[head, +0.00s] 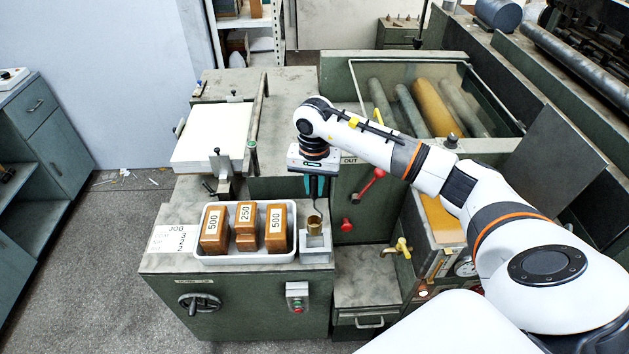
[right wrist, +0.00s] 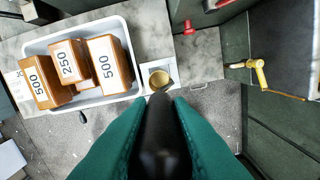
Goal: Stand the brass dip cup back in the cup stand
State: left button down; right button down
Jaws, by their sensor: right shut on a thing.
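The brass dip cup (head: 314,225) is upright at the top of the pale grey cup stand (head: 317,243), at the right end of the bench top. In the right wrist view the cup's round mouth (right wrist: 160,78) lies within the stand's square outline (right wrist: 147,70). I cannot tell whether its base touches the stand. My right gripper (head: 317,192) is above the cup, its teal fingers shut on the cup's dark upright handle (right wrist: 160,135). The handle fills the gap between the fingers in the wrist view. My left gripper is not in view.
A white tray (head: 243,259) with several brown blocks labelled 500 and 250 sits just left of the stand. A red lever (head: 371,183) and a brass tap (head: 401,247) stick out to the right. A white paper stack (head: 212,143) lies farther back.

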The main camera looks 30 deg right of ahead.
aim_at(315, 195)
jog(key=shift+s+d+f+b, duration=0.15)
jog(key=shift+f+b, duration=0.2)
jog(key=shift+f, duration=0.5)
notch_tip(315, 195, down, 2)
jog(key=shift+f+b, duration=0.1)
jog(key=shift+b, duration=0.45)
notch_tip(315, 195, down, 3)
jog(key=b, duration=0.3)
jog(key=shift+f+b, duration=1.55)
jog(key=shift+b, duration=0.05)
jog(key=c, duration=1.2)
grip_release()
jog(key=shift+c, duration=0.2)
